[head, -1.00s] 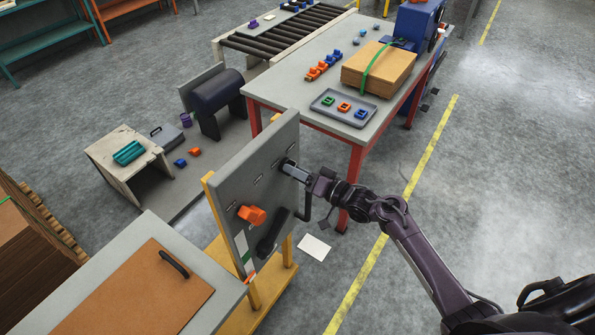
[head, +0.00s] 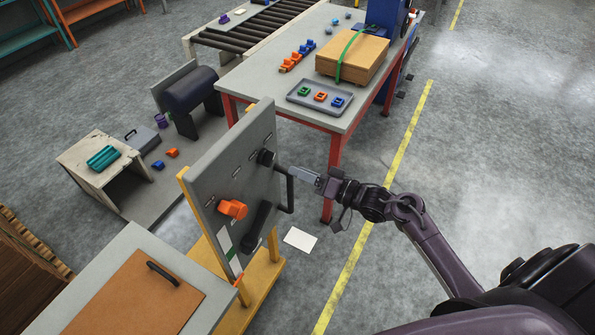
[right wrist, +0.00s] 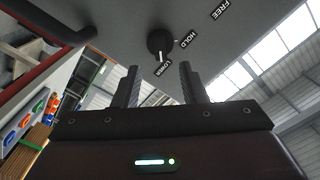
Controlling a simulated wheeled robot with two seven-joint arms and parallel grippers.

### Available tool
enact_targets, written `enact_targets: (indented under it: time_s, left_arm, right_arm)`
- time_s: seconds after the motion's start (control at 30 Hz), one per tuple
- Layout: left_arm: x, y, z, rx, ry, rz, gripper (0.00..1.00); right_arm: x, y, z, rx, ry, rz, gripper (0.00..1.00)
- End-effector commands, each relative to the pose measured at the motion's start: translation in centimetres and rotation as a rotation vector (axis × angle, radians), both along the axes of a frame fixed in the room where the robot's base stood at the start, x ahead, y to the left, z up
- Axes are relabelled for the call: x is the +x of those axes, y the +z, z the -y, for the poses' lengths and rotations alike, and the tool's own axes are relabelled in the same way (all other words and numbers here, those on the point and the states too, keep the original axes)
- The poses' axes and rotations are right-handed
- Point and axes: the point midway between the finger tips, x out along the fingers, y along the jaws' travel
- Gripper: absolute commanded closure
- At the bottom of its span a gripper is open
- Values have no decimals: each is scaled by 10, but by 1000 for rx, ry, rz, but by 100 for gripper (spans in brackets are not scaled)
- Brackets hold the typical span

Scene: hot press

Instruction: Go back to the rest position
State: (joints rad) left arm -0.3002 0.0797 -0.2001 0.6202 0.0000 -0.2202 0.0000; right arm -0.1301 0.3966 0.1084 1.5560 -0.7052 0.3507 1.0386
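My right gripper (head: 296,173) is to the right of the upright grey control panel (head: 215,175). In the right wrist view its two fingers (right wrist: 158,88) are apart with nothing between them. Ahead of them is a round black knob (right wrist: 160,40), which also shows on the panel in the head view (head: 266,157). The knob's white pointer is toward the LOWER label; HOLD and FREE labels lie beyond. The gripper is clear of the knob. My left gripper is not in view.
The panel also has an orange knob (head: 232,209), a black lever (head: 257,226) and a protruding black handle (head: 289,193). The floor right of the yellow line (head: 395,165) is open.

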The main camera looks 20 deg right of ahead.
Motion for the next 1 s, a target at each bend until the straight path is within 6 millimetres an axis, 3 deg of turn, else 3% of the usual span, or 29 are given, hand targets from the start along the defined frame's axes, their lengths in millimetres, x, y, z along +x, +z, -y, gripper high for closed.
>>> enact_targets:
  time_s: [0.37,0.47,0.57,0.67,0.77,0.87,1.0]
  left_arm:
    - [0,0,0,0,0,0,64]
    - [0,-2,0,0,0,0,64]
    - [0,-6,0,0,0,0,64]
    - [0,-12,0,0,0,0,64]
    - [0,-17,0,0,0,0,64]
    - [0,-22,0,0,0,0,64]
    - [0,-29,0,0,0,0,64]
  right_arm:
    - [0,-1,0,-2,-1,-2,62]
    - [-1,-20,2,-20,-21,-22,62]
    - [-5,-65,7,-77,-73,-74,62]
    - [-18,-134,13,-175,-134,-158,62]
    - [-44,-208,17,-296,-178,-260,62]
    - [-80,-276,19,-423,-195,-365,62]
    - [-145,-363,17,-604,-174,-516,62]
